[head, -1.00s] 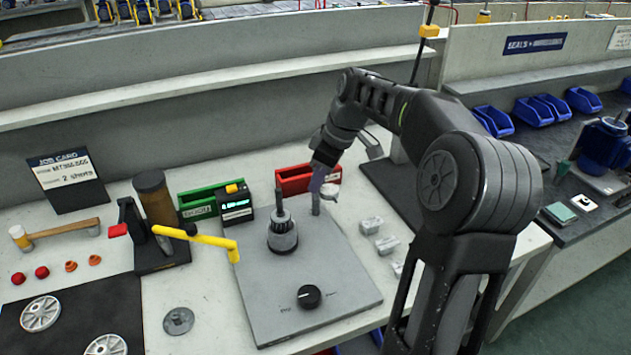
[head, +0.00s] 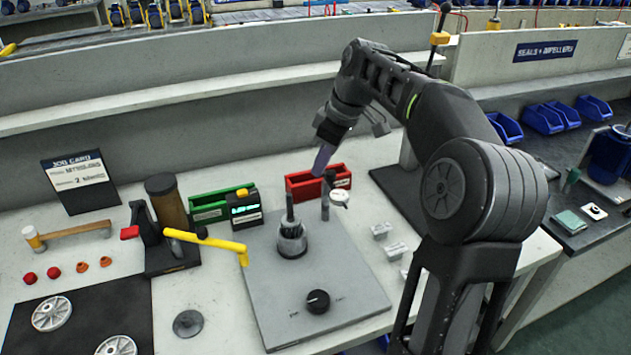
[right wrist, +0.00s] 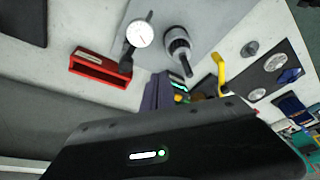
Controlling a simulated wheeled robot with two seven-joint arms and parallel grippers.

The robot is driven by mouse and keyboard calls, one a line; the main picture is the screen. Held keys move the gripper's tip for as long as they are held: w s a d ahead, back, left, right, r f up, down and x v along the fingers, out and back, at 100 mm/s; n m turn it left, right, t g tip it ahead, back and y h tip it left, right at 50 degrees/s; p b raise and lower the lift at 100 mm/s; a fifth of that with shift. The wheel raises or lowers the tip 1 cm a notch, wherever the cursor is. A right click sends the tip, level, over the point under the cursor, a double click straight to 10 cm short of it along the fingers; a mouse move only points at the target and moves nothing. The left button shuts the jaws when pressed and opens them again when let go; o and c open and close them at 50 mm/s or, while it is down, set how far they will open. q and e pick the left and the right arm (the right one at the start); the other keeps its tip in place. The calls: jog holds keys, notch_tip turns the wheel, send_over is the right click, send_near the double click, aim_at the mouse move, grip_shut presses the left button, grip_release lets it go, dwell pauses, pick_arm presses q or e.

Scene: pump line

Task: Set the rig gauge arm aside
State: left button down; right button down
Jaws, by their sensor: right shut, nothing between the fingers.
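The rig's gauge arm carries a round white dial (head: 340,197) and stands on a grey post (head: 325,206) at the back of the grey rig plate (head: 352,275). The dial sits beside the dark-tipped shaft and hub (head: 291,238). In the right wrist view the dial (right wrist: 140,34) faces the camera near the red bin. My right gripper (head: 321,160) is shut and empty, above and slightly behind the gauge post, apart from it. Its purple-grey fingers also show in the right wrist view (right wrist: 157,92). My left gripper is out of view.
A red bin (head: 302,186) stands just behind the gauge post. A green bin (head: 208,204) and a small display box (head: 243,208) stand left of it. A yellow bar (head: 207,241) reaches over the plate's left edge. Pale blocks (head: 381,230) lie to the right.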

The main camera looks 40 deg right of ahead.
jog(key=shift+w+v, duration=0.2)
jog(key=shift+v, duration=1.45)
jog(key=shift+r, duration=0.15)
